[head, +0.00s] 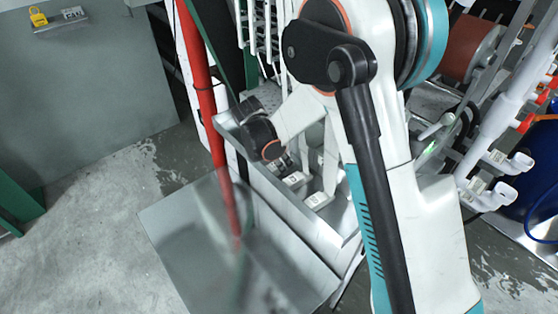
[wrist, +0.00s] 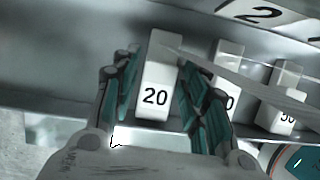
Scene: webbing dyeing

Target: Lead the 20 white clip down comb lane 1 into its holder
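A white clip marked 20 (wrist: 157,75) stands between the two teal-padded fingers of my gripper (wrist: 160,85) in the wrist view. A pale webbing strap (wrist: 245,80) runs from near the clip's top off to the right. In the head view, my gripper (head: 284,160) is over the metal trough, largely hidden by my arm. The comb lane and holder for this clip cannot be made out clearly.
White clips, one partly hidden (wrist: 229,75) and one marked 50 (wrist: 287,108), stand close to the right. A white block marked 2 (wrist: 262,14) is behind.

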